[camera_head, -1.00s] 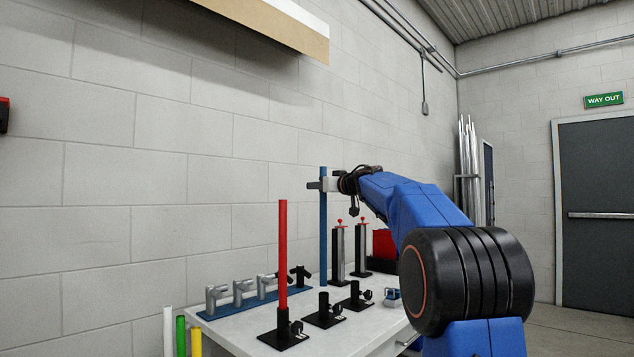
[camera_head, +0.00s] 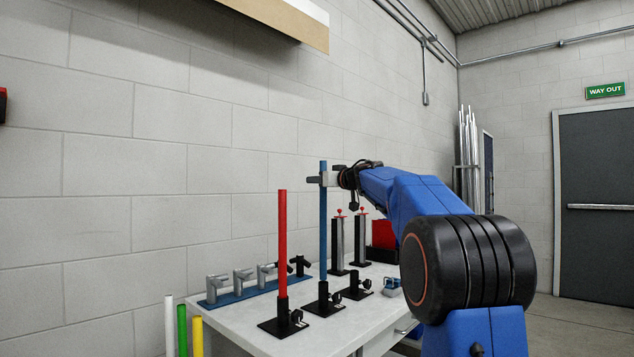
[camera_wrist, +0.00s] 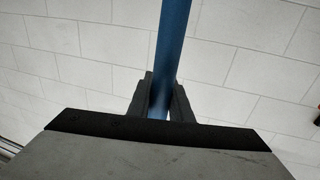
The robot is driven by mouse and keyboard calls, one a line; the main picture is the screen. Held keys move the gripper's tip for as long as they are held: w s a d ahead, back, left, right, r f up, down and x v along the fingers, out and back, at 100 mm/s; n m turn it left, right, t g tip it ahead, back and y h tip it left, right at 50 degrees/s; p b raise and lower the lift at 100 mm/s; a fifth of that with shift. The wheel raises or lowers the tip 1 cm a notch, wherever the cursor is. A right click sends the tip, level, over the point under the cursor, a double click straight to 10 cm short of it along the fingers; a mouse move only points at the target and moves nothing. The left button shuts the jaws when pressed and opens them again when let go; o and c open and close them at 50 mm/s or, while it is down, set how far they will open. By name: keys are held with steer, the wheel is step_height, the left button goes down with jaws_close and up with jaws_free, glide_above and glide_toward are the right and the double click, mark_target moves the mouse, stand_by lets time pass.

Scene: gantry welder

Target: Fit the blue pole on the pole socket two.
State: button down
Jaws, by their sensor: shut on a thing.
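My gripper (camera_head: 322,180) is shut on the blue pole (camera_head: 323,225) near its upper end and holds it upright. The pole also shows between the fingers in the wrist view (camera_wrist: 171,45). The black pole socket (camera_head: 323,295) in the middle of a row of three stands directly below it. The pole's lower end meets the socket's top in the head view. I cannot tell how far it is inside the socket, if at all. The nearer socket (camera_head: 282,315) holds an upright red pole (camera_head: 282,240). The farther socket (camera_head: 355,285) is empty.
The white table (camera_head: 240,320) stands against the block wall. A blue rack with grey fittings (camera_head: 240,285) lies behind the sockets. Two black-and-silver posts (camera_head: 338,245) and a red bin (camera_head: 383,235) stand farther back. White, green and yellow poles (camera_head: 182,330) stand at lower left.

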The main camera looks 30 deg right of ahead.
steer(key=shift+f, duration=0.25)
stand_by(0.3)
step_height(320, 180, down, 9)
steer(key=shift+r, duration=0.2)
steer(key=c, duration=1.5)
jaws_free()
steer(key=shift+c, duration=0.2)
stand_by(0.3)
steer(key=shift+s, duration=0.1)
steer(key=s+d, duration=0.2)
steer(key=s, duration=1.5)
steer(key=shift+d, duration=0.3)
steer(key=shift+s, duration=0.1)
